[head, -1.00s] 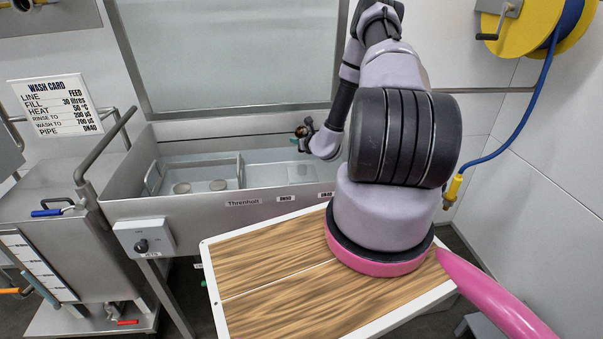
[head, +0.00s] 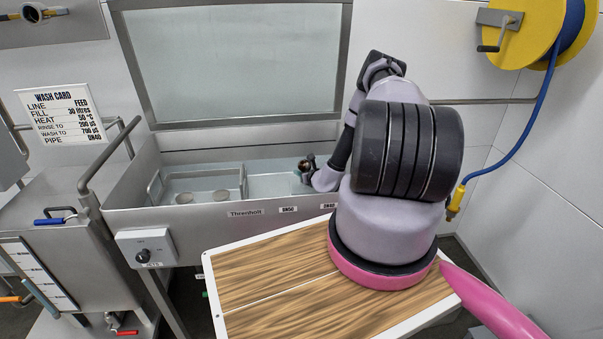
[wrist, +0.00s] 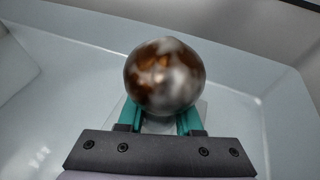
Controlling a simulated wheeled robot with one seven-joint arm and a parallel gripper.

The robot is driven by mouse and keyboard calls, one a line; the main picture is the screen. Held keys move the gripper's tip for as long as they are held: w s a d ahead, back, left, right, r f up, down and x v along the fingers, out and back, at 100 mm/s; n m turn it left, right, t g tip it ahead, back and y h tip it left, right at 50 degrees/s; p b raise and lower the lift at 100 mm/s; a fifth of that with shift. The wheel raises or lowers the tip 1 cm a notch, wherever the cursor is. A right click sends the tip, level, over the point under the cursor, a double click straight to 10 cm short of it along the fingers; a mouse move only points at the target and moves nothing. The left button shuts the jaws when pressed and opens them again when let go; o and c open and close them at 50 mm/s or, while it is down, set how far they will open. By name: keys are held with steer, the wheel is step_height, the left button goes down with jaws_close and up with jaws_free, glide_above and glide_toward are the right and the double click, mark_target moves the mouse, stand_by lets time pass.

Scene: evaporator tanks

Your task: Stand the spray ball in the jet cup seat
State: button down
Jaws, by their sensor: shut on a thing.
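My gripper (head: 309,172) is low over the right part of the steel wash sink (head: 170,222). It is shut on the spray ball (wrist: 165,75), a round, shiny ball with brown stains. In the wrist view the teal fingers of my gripper (wrist: 162,120) close below the ball, and its grip point is hidden behind it. The ball shows small and dark in the head view (head: 304,165). Two round discs (head: 184,198) sit in the left compartment of the sink, left of my gripper. I cannot tell whether either is the jet cup seat.
A control box with a knob (head: 147,248) is on the sink's front left. A wash card (head: 62,115) and a steel tank (head: 60,260) are left. A hose reel (head: 525,30) hangs right.

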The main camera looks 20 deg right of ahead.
steer(key=shift+f, duration=0.1)
steer(key=c, duration=0.6)
jaws_free()
